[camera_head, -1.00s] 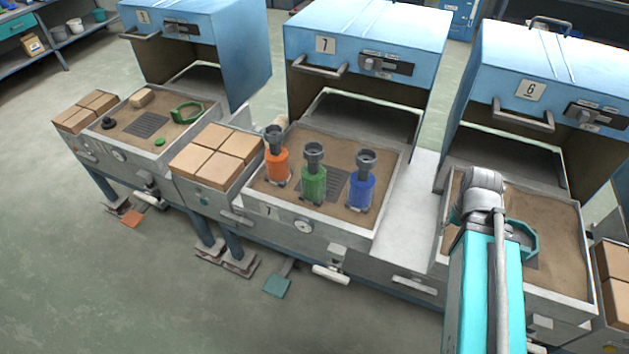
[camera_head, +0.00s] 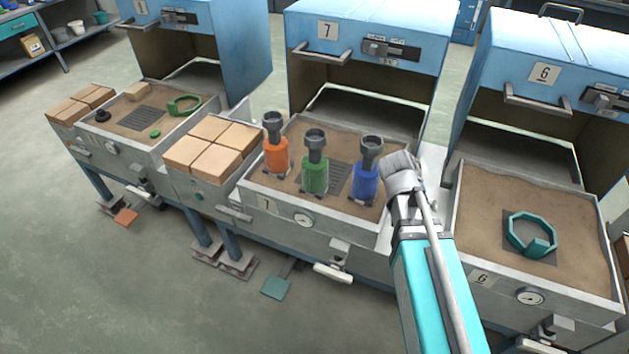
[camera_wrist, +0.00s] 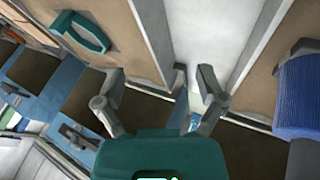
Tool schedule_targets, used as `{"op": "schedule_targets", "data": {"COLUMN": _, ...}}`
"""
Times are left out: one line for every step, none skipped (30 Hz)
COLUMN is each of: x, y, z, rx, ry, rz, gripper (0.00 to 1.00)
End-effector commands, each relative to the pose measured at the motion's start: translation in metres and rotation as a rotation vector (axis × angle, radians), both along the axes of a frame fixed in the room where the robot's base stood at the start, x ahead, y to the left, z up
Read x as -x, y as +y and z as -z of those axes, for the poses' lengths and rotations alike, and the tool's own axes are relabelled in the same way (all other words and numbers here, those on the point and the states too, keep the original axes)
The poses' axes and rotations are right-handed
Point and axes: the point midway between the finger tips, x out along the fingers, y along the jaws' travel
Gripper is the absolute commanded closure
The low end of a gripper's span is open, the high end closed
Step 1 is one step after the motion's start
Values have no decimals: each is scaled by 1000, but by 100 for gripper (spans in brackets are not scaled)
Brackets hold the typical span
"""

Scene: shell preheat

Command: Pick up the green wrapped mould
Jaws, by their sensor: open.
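The green wrapped mould (camera_head: 315,174) stands upright in the sand of the tray under press 7, with a dark grey funnel-like top. An orange wrapped mould (camera_head: 276,152) stands to its left and a blue one (camera_head: 365,180) to its right. The end of my arm is just right of the blue mould in the head view; its fingers cannot be made out there. In the wrist view my gripper (camera_wrist: 162,90) has its fingers apart with nothing between them. The blue mould (camera_wrist: 297,95) shows at that view's right edge; the green one is not seen there.
Tray 7 (camera_head: 272,212) has raised metal walls, and its blue hood (camera_head: 365,30) stands open behind. Brown blocks (camera_head: 215,143) sit to its left. Tray 6 (camera_head: 470,215) at right holds a green ring-shaped piece (camera_head: 530,236). A pale surface lies between the trays.

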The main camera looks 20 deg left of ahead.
Motion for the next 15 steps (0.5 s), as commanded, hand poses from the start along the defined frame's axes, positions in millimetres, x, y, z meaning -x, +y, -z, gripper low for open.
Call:
{"op": "schedule_targets", "data": {"x": -6, "y": 14, "z": 11, "rx": 24, "ry": -37, "rz": -2, "gripper": 10}}
{"op": "schedule_targets", "data": {"x": -9, "y": 21, "z": 12, "rx": 38, "ry": -62, "rz": 0, "gripper": 10}}
{"op": "schedule_targets", "data": {"x": -12, "y": 30, "z": 14, "rx": 57, "ry": -98, "rz": 3, "gripper": 10}}
{"op": "schedule_targets", "data": {"x": -14, "y": 38, "z": 15, "rx": 69, "ry": -124, "rz": 4, "gripper": 10}}
{"op": "schedule_targets", "data": {"x": -16, "y": 45, "z": 16, "rx": 82, "ry": -151, "rz": 5, "gripper": 10}}
{"op": "schedule_targets", "data": {"x": -19, "y": 55, "z": 18, "rx": 96, "ry": -188, "rz": 5, "gripper": 10}}
{"op": "schedule_targets", "data": {"x": -20, "y": 62, "z": 19, "rx": 108, "ry": -216, "rz": 5, "gripper": 10}}
{"op": "schedule_targets", "data": {"x": -22, "y": 71, "z": 19, "rx": 117, "ry": -244, "rz": 6, "gripper": 10}}
{"op": "schedule_targets", "data": {"x": -24, "y": 81, "z": 20, "rx": 129, "ry": -284, "rz": 4, "gripper": 10}}
{"op": "schedule_targets", "data": {"x": -26, "y": 90, "z": 21, "rx": 135, "ry": -313, "rz": 3, "gripper": 10}}
{"op": "schedule_targets", "data": {"x": -27, "y": 98, "z": 22, "rx": 142, "ry": -343, "rz": 1, "gripper": 10}}
{"op": "schedule_targets", "data": {"x": -28, "y": 110, "z": 22, "rx": 150, "ry": -384, "rz": -1, "gripper": 10}}
{"op": "schedule_targets", "data": {"x": -29, "y": 119, "z": 23, "rx": 155, "ry": -415, "rz": -4, "gripper": 10}}
{"op": "schedule_targets", "data": {"x": -29, "y": 127, "z": 23, "rx": 159, "ry": -446, "rz": -7, "gripper": 10}}
{"op": "schedule_targets", "data": {"x": -29, "y": 140, "z": 24, "rx": 163, "ry": -489, "rz": -11, "gripper": 10}}
